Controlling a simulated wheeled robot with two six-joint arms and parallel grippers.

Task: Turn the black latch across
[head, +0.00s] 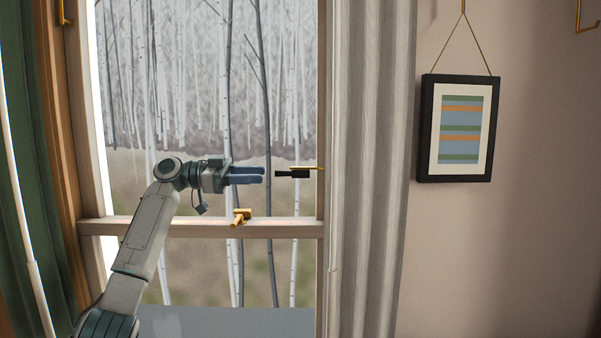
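The black latch (292,174) is a short dark grip on a thin brass arm, at the right side of the window in the head view. It lies about level, with its dark end pointing left. My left gripper (264,175) is just left of it, with its blue fingers pointing right at the dark end. A small gap shows between the fingertips and the latch in the picture; their distance in depth is unclear. The two fingers look close together with nothing seen between them, and their true spacing is hard to judge. My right gripper is not in view.
A brass catch (240,217) sits on the window's crossbar (180,228) below my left gripper. A grey curtain (370,150) hangs just right of the latch, and a green curtain (30,150) hangs at the left. A framed picture (459,128) hangs on the right wall.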

